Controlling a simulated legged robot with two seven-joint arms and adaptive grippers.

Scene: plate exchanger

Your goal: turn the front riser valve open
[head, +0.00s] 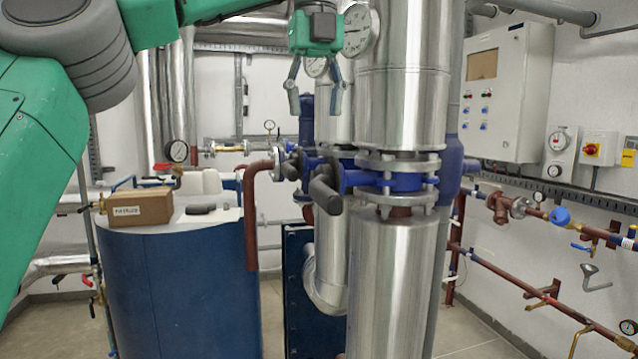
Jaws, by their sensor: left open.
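The front riser valve (405,182) is a blue body clamped between grey flanges on the thick silver front riser. Its blue stem points left to a dark lever with a thick black grip (326,196), which slants toward me. My left gripper (315,103) hangs from the top with its two green-grey fingers apart, pointing down. It is empty, and in the picture it shows above the lever, apart from it. Its distance in depth is hard to tell. A second blue valve with a dark handle (290,170) shows behind, partly hidden. My right gripper is not in view.
A pressure gauge (356,30) sits beside my left gripper at the riser. A blue tank (180,290) with a cardboard box (139,206) on it stands at left. A brown pipe (250,215) bends down left of the valves. A grey control cabinet (508,90) hangs at right.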

